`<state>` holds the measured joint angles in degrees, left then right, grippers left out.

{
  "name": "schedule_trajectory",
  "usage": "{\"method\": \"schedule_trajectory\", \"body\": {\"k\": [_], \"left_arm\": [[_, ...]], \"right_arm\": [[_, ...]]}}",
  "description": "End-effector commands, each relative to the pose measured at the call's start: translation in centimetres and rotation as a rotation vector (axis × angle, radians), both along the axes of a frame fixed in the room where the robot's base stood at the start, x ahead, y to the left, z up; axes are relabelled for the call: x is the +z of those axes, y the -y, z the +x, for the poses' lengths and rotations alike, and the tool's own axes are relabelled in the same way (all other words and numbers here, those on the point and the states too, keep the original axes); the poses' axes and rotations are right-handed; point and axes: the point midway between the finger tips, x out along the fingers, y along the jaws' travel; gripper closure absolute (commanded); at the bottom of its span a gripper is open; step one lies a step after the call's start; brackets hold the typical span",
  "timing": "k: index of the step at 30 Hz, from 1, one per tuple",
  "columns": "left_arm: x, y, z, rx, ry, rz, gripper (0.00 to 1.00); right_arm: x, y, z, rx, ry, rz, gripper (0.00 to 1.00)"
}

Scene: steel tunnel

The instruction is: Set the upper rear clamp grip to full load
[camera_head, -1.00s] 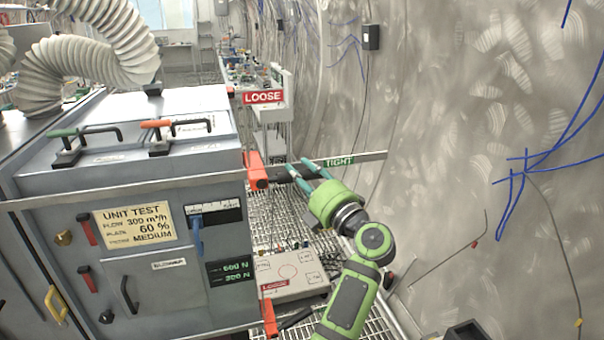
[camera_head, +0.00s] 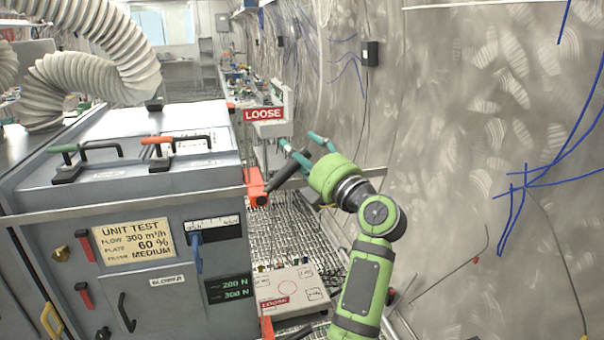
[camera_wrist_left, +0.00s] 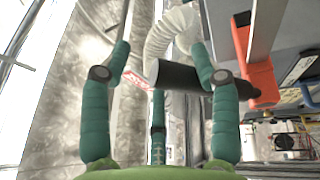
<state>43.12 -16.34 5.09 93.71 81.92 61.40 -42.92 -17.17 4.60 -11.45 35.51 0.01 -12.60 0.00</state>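The upper rear clamp has an orange bracket (camera_head: 256,187) on the rear edge of the grey test unit (camera_head: 110,235). Its black grip (camera_head: 288,170) tilts up to the right; a red LOOSE sign (camera_head: 264,114) stands above it. The wrist view shows the black grip (camera_wrist_left: 178,76) across the gap between my left fingers, partly behind the right finger, and the orange bracket (camera_wrist_left: 252,65) at right. My left gripper (camera_head: 305,143) is open at the grip's outer end; contact is unclear. The display (camera_head: 230,288) appears to read 200 N over 300 N. My right gripper is out of view.
A lower orange clamp part (camera_head: 267,327) and a pale panel with a LOOSE label (camera_head: 288,288) lie below. The curved steel wall (camera_head: 460,150) rises to the right. A white ribbed hose (camera_head: 95,72) arches over the unit.

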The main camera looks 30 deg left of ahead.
Motion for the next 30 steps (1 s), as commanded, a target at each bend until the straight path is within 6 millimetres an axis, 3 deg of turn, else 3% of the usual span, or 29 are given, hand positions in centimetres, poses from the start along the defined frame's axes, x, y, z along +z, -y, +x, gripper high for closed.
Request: {"method": "schedule_trajectory", "body": {"k": [4, 15, 30], "left_arm": [[1.1, 0.1, 0.0, -0.001, 0.001, 0.000, 0.40], [1.3, 0.2, 0.0, -0.002, -0.001, 0.002, 0.40], [1.5, 3.5, -1.1, -0.005, -0.003, -0.002, 0.40]], "right_arm": [[0.0, 0.0, 0.0, 0.000, 0.000, 0.000, 0.40], [0.0, 0.0, 0.0, 0.000, 0.000, 0.000, 0.40], [0.1, -0.1, 0.0, 0.000, 0.000, 0.001, 0.40]]}}
